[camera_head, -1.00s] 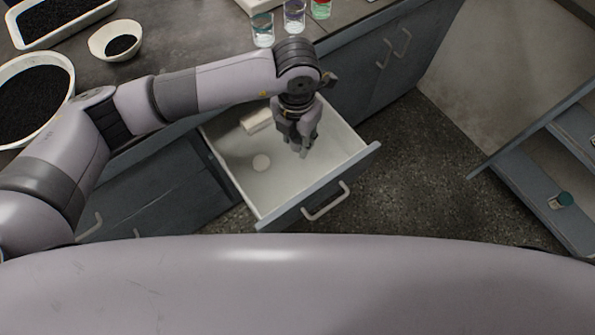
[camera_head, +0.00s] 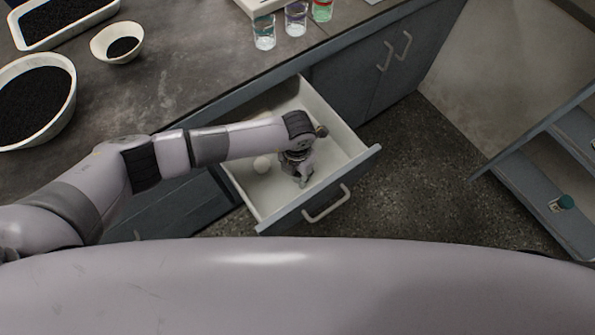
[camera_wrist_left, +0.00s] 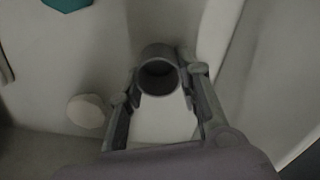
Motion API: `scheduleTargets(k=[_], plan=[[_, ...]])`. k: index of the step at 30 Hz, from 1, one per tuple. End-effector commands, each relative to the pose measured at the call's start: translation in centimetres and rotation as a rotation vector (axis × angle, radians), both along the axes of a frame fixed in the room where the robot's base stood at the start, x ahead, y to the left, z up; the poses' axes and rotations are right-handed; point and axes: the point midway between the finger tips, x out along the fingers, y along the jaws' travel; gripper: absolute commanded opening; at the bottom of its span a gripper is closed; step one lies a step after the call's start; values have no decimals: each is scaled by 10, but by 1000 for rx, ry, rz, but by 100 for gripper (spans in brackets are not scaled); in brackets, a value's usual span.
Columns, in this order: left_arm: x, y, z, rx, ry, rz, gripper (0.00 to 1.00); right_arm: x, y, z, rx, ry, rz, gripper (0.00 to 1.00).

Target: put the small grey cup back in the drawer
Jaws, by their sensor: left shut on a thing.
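The small grey cup (camera_wrist_left: 159,72) shows in the left wrist view between the two fingers of my left gripper (camera_wrist_left: 163,85), with its round opening towards the camera. My left gripper (camera_head: 299,178) is shut on it. In the head view the gripper points down inside the open drawer (camera_head: 340,138), near its front and right of its middle. The cup is hidden by the gripper in the head view. I cannot tell whether the cup touches the drawer floor. My right gripper is not in view.
A round whitish object (camera_head: 262,164) lies in the drawer left of the gripper; it also shows in the left wrist view (camera_wrist_left: 86,111). A teal thing (camera_wrist_left: 68,3) shows at that view's top edge. Several glasses stand on the counter (camera_head: 185,75) behind.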

Motion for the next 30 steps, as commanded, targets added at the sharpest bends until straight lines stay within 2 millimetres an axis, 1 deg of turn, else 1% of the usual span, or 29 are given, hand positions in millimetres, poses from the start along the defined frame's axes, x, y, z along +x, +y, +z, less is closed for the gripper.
scheduleTargets(k=[7,10,11,20,27,30], plan=[[0,0,0,-1,0,-1,13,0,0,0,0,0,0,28],[0,0,-4,-1,0,0,13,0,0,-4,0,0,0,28],[0,0,-4,-1,0,0,32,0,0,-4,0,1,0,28],[0,0,-3,-1,0,0,51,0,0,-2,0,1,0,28],[0,0,-2,-1,0,0,51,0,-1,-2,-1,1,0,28],[0,0,1,-1,0,0,51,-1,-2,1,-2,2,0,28]])
